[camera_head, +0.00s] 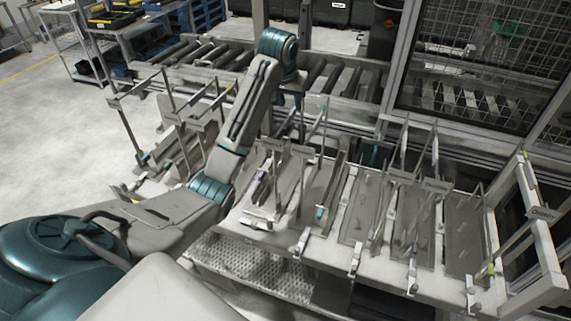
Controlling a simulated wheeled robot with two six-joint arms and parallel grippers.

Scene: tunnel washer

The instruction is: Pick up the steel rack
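Several grey steel racks with upright posts and flat plates stand in a row on the bench. One rack (182,122) is at the left, one (300,150) is in the middle, and others (418,181) stand further right. I cannot tell which one the task names. My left arm reaches across from the lower left, bends at a teal joint and comes down behind its own link. My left gripper (287,104) is mostly hidden there, near the back of the middle rack. Its fingers and any contact cannot be made out. My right gripper is not in view.
A roller conveyor (336,82) runs behind the bench. A wire-mesh machine guard (485,55) stands at the back right. A perforated metal shelf (250,266) lies under the bench front. A cart (75,40) stands at the far left; the floor left of the bench is clear.

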